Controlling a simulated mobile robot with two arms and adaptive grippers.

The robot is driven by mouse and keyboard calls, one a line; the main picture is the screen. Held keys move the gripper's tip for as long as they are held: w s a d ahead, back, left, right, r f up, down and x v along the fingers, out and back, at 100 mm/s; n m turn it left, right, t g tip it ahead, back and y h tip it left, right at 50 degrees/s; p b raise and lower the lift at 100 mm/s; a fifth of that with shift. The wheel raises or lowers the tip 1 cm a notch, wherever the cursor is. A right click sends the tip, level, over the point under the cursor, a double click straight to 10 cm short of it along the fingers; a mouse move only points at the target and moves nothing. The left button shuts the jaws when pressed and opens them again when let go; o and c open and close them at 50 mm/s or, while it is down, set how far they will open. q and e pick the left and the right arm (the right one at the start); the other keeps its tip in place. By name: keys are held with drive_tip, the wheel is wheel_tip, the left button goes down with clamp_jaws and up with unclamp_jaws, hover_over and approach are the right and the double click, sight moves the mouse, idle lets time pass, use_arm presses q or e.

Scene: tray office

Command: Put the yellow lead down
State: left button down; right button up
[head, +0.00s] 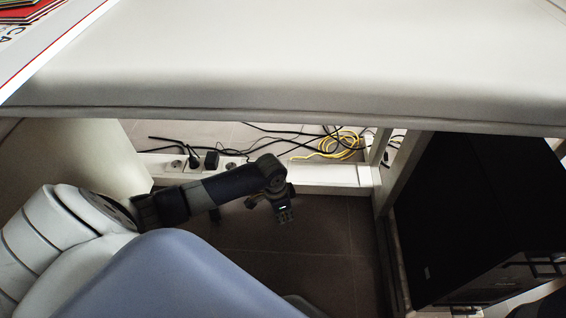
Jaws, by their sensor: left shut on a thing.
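The yellow lead (340,143) lies in loose coils among black cables on the floor behind a low white rail, under the desk. One stretch of it runs left towards my left arm. My left gripper (284,214) hangs in front of the rail, pointing down over the dark tiles. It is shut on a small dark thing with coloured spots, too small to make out. I see no yellow between its fingers, and I cannot tell whether the lead reaches them. My right gripper is not in view.
The pale desk top (320,60) spans the view above my arm. A black computer case (460,220) stands at the right beside a white desk leg (397,170). Sockets and a black plug (211,159) sit along the white rail (325,176). Floor before the rail is clear.

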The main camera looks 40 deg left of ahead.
use_arm(q)
drive_tip(key=shift+f, duration=0.1)
idle(0.3)
drive_tip(key=shift+f, duration=0.55)
drive_tip(key=c, duration=1.6)
unclamp_jaws()
drive_tip(key=shift+c, duration=0.2)
drive_tip(key=shift+r, duration=0.15)
